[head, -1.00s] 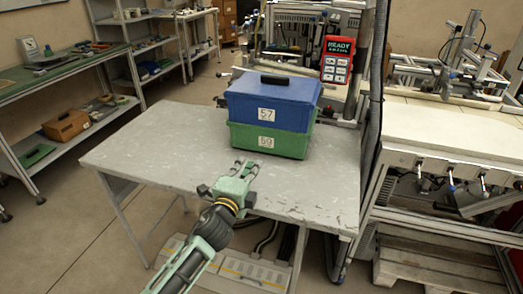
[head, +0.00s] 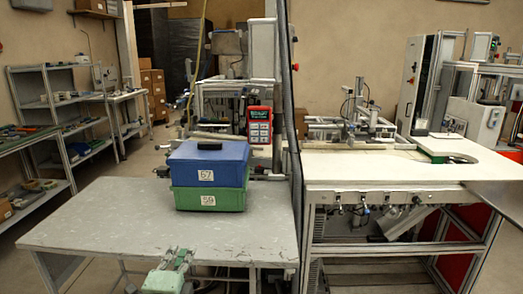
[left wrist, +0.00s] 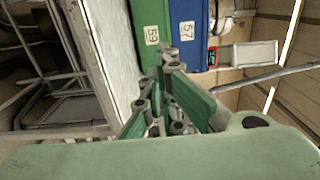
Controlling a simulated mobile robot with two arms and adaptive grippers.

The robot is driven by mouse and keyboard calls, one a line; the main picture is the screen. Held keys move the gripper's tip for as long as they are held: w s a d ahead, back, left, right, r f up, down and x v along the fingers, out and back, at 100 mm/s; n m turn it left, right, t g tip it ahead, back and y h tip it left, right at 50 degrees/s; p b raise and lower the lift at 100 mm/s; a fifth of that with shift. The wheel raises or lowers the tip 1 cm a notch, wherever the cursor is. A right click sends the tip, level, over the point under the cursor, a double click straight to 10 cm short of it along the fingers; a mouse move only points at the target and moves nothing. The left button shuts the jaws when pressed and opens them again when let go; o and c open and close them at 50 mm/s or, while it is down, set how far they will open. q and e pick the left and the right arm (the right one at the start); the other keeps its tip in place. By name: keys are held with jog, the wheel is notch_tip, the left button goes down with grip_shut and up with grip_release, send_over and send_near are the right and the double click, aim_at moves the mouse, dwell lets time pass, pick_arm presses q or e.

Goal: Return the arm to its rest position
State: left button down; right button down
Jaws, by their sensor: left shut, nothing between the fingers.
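My left gripper (head: 179,254) is at the front edge of the grey table, low in the head view, with its fingers pointing at the table. It is shut and empty. Its fingers also show in the left wrist view (left wrist: 170,92), in front of the boxes. A blue box (head: 207,165) with a black handle and a label reading 57 sits on top of a green box (head: 210,199) labelled 59. Both boxes also show sideways in the left wrist view, apart from the gripper. My right gripper is not in view.
The grey table (head: 110,215) is bare around the boxes. A red panel (head: 259,125) stands behind them. A white workbench (head: 390,168) with equipment is at the right, beyond a dark post. Shelves (head: 72,120) stand at the far left.

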pick_arm(q)
jog(key=s+a+f+n+g, duration=0.1)
jog(key=s+f+n+g, duration=0.3)
jog(key=f, duration=0.9)
jog(key=s+a+f+n+g, duration=0.1)
jog(key=s+f, duration=0.6)
jog(key=f, duration=0.5)
jog(key=s+a+f+n+g, duration=0.1)
jog(key=s+f+n+g, duration=0.3)
jog(key=f, duration=0.9)
jog(key=s+f+n+g, duration=0.1)
jog(key=s+f+g, duration=0.1)
jog(key=s+f, duration=0.75)
jog(key=s+f+n+g, duration=0.2)
jog(key=s+f, duration=0.4)
jog(key=s, duration=0.6)
jog(key=s+f+n+g, duration=0.2)
jog(key=s+f, duration=0.1)
jog(key=s, duration=0.8)
jog(key=s+d+f+n+g, duration=0.1)
jog(key=s+f+n+g, duration=0.1)
jog(key=s, duration=1)
jog(key=shift+d+f+y+p, duration=0.2)
jog(key=shift+f+y+p, duration=0.1)
jog(key=shift+f, duration=0.2)
